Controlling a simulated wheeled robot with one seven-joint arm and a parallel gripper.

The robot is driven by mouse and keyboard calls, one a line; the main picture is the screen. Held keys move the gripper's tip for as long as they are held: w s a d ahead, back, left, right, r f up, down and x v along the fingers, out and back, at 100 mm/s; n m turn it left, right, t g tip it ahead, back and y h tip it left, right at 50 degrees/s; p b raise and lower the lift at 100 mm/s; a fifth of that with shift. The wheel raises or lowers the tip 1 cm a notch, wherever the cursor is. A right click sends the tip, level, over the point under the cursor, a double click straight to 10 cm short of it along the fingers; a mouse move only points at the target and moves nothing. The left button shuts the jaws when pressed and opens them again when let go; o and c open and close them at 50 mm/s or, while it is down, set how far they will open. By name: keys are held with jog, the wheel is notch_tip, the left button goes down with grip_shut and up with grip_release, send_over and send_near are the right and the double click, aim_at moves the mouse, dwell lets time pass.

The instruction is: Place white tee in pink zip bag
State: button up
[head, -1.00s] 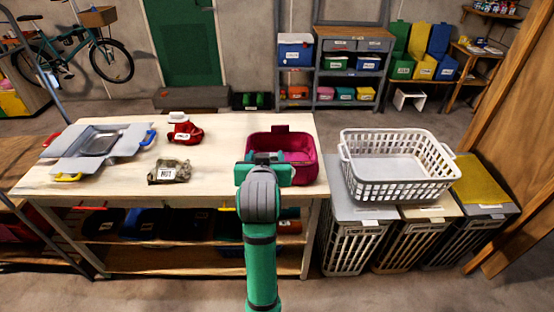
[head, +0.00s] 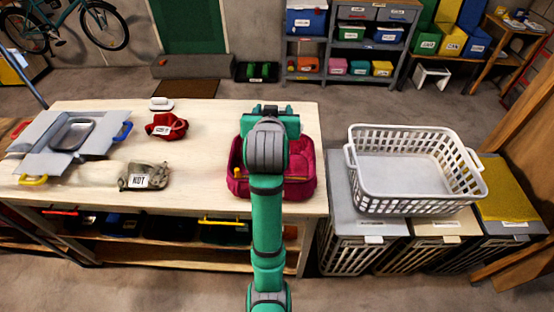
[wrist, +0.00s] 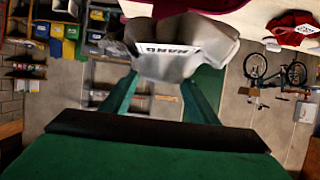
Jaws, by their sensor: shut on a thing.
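The pink zip bag (head: 306,172) stands open on the right end of the table in the head view. Its rim shows as a dark pink strip at the top of the wrist view (wrist: 235,5). My gripper (head: 272,110) is over the bag's far side and covers part of its opening. In the wrist view my gripper (wrist: 158,97) is shut on the white tee (wrist: 165,66), a bunched whitish cloth with a label reading HANG. The tee is hidden behind my gripper in the head view. I cannot tell whether it touches the bag.
The table (head: 210,150) also holds a red item (head: 167,126), a small white item (head: 161,104), a camouflage item labelled KDT (head: 145,176) and a grey folding board (head: 60,145). A white laundry basket (head: 405,170) stands right of the table on bins. The table's middle is clear.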

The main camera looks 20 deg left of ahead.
jog(key=f, duration=1.3)
jog(key=shift+a+f, duration=0.35)
jog(key=shift+a, duration=0.05)
jog(key=shift+d+f, duration=0.15)
jog(key=shift+f, duration=0.05)
jog(key=f, duration=0.3)
jog(key=shift+d, duration=0.25)
jog(key=shift+a+f, duration=0.15)
jog(key=shift+f, duration=0.25)
jog(key=shift+f, duration=0.15)
jog(key=o, duration=1.5)
jog(key=shift+w, duration=0.1)
